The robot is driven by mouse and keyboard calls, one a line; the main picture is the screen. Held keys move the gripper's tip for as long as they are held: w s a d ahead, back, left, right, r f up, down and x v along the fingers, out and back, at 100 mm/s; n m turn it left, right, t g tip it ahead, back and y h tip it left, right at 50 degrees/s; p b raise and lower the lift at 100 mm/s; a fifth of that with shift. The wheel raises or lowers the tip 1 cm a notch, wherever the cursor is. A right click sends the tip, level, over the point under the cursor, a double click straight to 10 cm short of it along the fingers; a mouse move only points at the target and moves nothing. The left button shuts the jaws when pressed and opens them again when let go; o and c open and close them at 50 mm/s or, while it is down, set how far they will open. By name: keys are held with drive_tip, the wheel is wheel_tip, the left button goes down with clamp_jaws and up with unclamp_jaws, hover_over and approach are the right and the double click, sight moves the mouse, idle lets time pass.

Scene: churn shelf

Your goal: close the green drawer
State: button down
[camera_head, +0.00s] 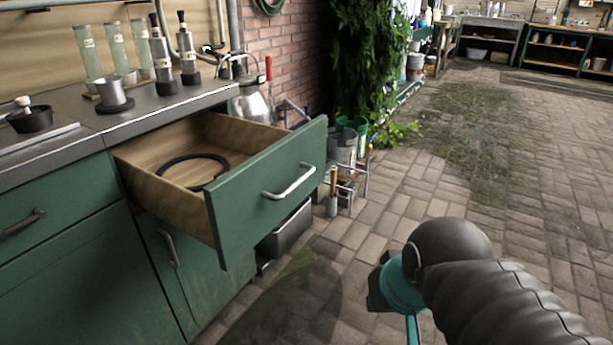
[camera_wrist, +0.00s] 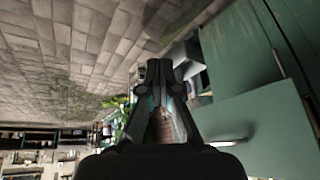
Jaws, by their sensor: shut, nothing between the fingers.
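The green drawer (camera_head: 270,190) stands pulled well out of the counter cabinet in the head view, with a silver bar handle (camera_head: 290,182) on its front. Its pale wooden inside holds a dark ring (camera_head: 192,170). In the wrist view, a green panel (camera_wrist: 265,125) at the right appears to be the drawer front. My gripper (camera_wrist: 163,66) is shut and empty in the wrist view, apart from the green panel. In the head view my arm is at the lower right, away from the drawer; the fingertips cannot be made out there.
A green cabinet door (camera_head: 165,270) is below the drawer. A grey bin (camera_head: 287,232), metal buckets (camera_head: 342,147) and a small rack stand beyond it. The countertop (camera_head: 150,105) carries bottles and pots. The paved floor (camera_head: 450,170) to the right is clear.

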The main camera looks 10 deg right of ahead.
sight(320, 168)
drive_tip(key=w+a+m+g+y+b, duration=0.1)
drive_tip(key=w+a+m+y+b, duration=0.35)
drive_tip(key=w+m+y, duration=0.65)
drive_tip(key=w+d+r+m+t+y+b, duration=0.35)
drive_tip(key=w+d+m+t, duration=0.35)
drive_tip(key=w+d+m, duration=0.55)
drive_tip(key=shift+m+h, duration=0.35)
drive_tip(key=shift+m, duration=0.3)
drive_tip(key=x, duration=1.5)
drive_tip(key=shift+w+a+r+b, duration=0.1)
drive_tip(key=shift+a+r+b, duration=0.05)
drive_tip(key=shift+r+b, duration=0.2)
drive_tip(key=shift+w, duration=0.1)
